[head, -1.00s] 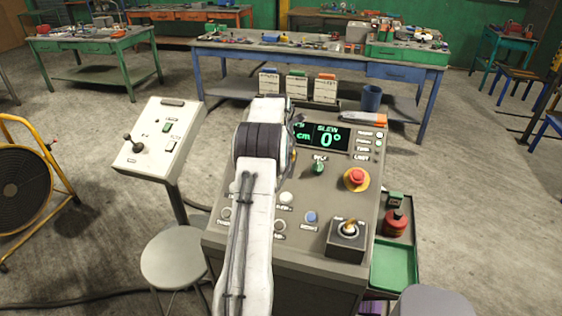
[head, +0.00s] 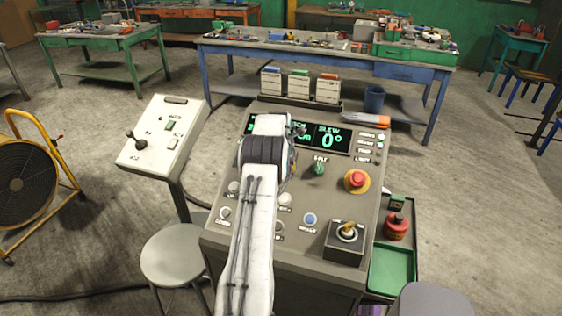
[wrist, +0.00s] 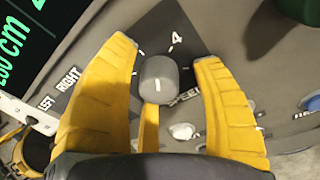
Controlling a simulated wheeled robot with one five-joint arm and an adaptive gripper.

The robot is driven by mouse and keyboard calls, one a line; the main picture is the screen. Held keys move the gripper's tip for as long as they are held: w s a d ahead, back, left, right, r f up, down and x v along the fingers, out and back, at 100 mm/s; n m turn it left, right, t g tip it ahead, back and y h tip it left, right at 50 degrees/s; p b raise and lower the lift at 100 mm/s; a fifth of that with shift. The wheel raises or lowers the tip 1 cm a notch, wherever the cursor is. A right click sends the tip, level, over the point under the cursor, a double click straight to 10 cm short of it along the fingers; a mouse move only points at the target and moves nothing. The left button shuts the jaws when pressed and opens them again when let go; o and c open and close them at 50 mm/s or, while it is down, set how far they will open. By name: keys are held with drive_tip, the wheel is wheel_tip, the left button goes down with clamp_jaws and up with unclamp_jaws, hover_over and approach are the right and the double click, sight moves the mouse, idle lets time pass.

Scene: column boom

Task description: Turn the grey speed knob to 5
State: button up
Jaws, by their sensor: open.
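The grey speed knob (wrist: 158,78) shows in the wrist view as a short rounded cylinder with a white mark on its near side. It stands on a dark plate with white tick marks and a visible "4" beyond it. A gap shows on the right side; whether the left finger touches is hard to tell. In the head view my arm covers the knob and the gripper.
The console (head: 290,243) carries a display (head: 330,138), a green knob (head: 319,169), a red mushroom button (head: 356,180), a blue button (head: 310,219) and a boxed joystick (head: 347,232). A white button (wrist: 182,131) lies close to the right finger. A smaller panel (head: 163,140) stands left.

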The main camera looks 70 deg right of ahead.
drive_tip(key=c, duration=1.2)
drive_tip(key=m+b, duration=0.2)
drive_tip(key=b, duration=0.1)
drive_tip(key=shift+f, duration=0.3)
drive_tip(key=shift+m+b, duration=0.6)
drive_tip(key=shift+b, duration=0.6)
drive_tip(key=shift+a+r+m+h+b, duration=0.1)
drive_tip(key=shift+r+m+h+b, duration=0.25)
drive_tip(key=shift+m, duration=0.35)
drive_tip(key=o, duration=1.2)
